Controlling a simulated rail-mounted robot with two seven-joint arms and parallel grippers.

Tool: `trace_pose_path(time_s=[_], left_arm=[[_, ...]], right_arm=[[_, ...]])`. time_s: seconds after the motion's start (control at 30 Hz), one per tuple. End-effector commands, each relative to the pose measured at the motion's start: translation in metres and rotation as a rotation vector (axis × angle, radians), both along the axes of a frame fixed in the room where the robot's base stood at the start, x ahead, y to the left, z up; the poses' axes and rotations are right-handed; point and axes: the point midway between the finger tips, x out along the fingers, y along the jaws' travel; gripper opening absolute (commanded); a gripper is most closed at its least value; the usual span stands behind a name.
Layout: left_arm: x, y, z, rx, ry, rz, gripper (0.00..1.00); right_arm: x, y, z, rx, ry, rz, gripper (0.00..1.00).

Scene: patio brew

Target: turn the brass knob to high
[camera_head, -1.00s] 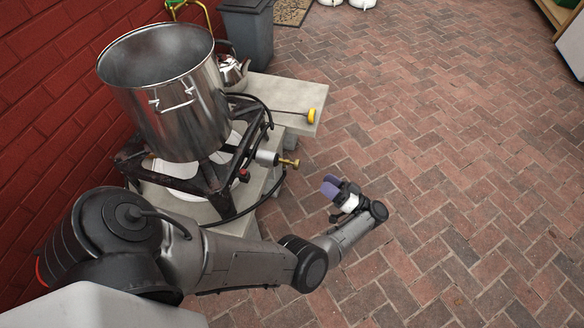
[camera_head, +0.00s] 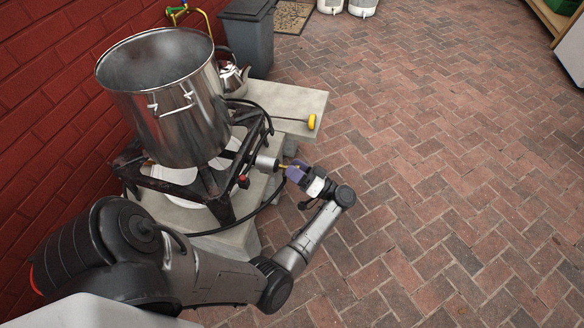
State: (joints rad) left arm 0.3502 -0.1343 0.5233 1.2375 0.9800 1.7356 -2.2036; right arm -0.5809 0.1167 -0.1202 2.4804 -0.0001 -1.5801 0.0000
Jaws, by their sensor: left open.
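The brass knob (camera_head: 284,167) sticks out from the silver cylinder fitting (camera_head: 267,163) at the front right of the black burner stand (camera_head: 215,190). My left gripper (camera_head: 294,172), with purple fingertips, is at the knob's outer end and hides most of it. The gripper is open. I cannot tell whether the fingers touch the knob or stand around it. My right gripper is not in view.
A large steel pot (camera_head: 172,105) stands on the burner. A black hose (camera_head: 262,208) curves below the knob. Brick paving on the right is clear.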

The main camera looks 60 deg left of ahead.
Motion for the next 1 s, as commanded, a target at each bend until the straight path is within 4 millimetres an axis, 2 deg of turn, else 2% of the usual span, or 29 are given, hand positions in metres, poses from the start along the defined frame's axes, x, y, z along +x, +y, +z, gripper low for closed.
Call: trace_pose_path(time_s=[0.2, 0.57, 1.0], left_arm=[[-0.0063, 0.0092, 0.0035, 0.001, 0.000, -0.001, 0.60], [-0.0070, 0.0105, 0.0044, 0.000, 0.000, -0.001, 0.59], [-0.0070, 0.0104, 0.0043, 0.000, 0.000, -0.001, 0.17]], right_arm=[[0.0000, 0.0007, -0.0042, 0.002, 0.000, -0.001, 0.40], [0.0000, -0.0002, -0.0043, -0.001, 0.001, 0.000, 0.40], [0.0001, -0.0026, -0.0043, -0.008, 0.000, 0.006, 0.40]])
